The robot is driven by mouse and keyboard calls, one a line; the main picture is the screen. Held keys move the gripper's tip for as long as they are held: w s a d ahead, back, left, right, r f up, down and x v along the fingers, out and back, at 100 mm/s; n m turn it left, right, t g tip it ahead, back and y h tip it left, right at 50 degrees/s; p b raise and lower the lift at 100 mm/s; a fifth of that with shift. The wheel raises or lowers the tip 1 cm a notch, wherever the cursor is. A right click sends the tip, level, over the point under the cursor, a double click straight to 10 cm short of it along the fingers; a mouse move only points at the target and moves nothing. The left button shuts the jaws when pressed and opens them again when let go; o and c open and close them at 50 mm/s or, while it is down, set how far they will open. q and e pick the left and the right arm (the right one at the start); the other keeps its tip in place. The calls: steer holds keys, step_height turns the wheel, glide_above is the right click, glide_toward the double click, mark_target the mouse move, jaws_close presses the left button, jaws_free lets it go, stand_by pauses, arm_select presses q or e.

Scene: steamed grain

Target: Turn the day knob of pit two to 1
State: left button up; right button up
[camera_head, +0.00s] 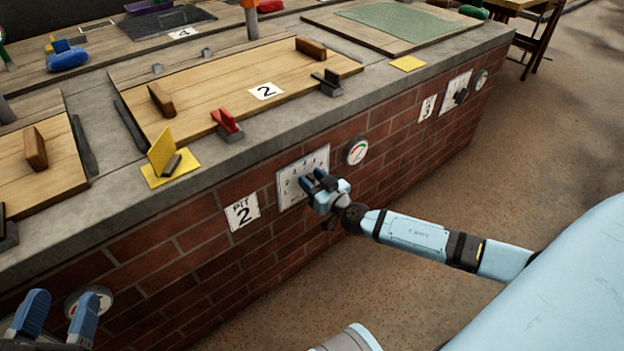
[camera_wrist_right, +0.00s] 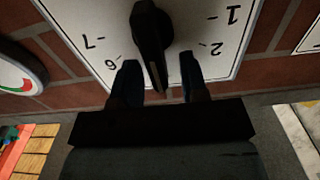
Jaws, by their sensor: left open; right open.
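In the right wrist view, the black bar-shaped knob (camera_wrist_right: 152,38) lies between the open fingers of my right gripper (camera_wrist_right: 156,64). Digits 7 and 6 show to its left, and 2 and 1 to its right. I cannot tell whether the fingers touch it or which digit it points to. My left gripper (camera_head: 60,310) is open and empty at the lower left.
A round gauge (camera_head: 356,151) is right of the dial. The wooden lid marked 2 (camera_head: 215,85), a red clip (camera_head: 227,124) and a yellow holder (camera_head: 165,158) are on the concrete top above.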

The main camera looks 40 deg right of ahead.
steer(key=shift+w, duration=0.2)
steer(key=shift+c, duration=0.4)
jaws_close()
